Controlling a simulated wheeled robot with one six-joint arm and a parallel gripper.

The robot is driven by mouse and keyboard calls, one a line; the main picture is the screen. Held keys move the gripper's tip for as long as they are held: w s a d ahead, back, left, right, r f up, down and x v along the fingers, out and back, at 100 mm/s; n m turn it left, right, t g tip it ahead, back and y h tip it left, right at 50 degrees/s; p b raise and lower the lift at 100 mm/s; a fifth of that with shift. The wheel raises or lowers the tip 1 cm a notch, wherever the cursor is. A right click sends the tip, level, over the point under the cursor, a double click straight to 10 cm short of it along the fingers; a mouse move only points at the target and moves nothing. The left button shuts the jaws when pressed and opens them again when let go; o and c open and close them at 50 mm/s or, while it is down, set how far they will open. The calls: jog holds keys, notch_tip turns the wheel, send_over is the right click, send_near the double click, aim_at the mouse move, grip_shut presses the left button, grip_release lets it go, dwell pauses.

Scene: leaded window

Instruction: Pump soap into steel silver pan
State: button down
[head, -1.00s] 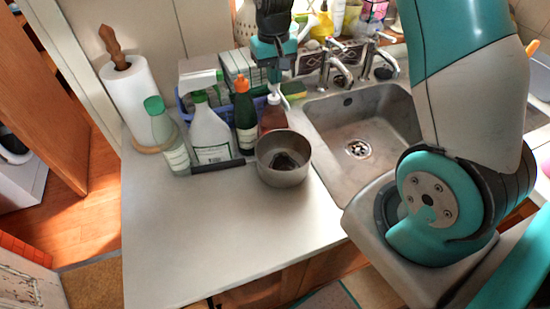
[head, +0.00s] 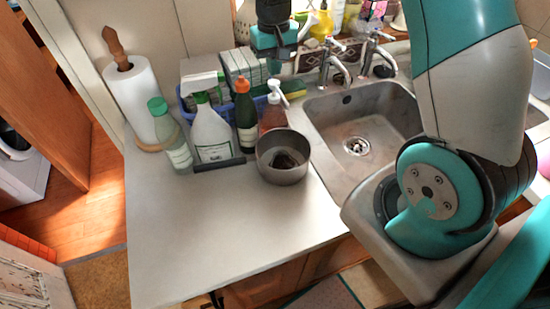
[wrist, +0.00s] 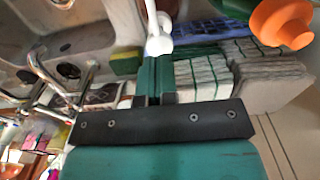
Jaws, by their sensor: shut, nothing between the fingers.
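The soap bottle (head: 271,118) is reddish-brown with a white pump head (head: 281,93). It stands upright on the counter, just behind the steel silver pan (head: 284,172). The pan is round and open, with a dark patch inside; I cannot tell whether that is soap or a reflection. My gripper (head: 274,68) is above the pump, pointing down, with a small gap to it in the head view. In the wrist view, my gripper (wrist: 157,66) has its green fingers together and empty, and the white pump head (wrist: 158,40) shows just beyond the tips.
A spray bottle (head: 211,133), a green bottle with an orange cap (head: 245,118) and a clear green-capped bottle (head: 173,143) stand left of the soap. A paper towel roll (head: 134,97) is farther left. The sink (head: 375,125) lies right. The front counter is clear.

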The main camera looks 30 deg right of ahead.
notch_tip(320, 180, up, 6)
jog(key=p, duration=0.5)
dwell(0.5)
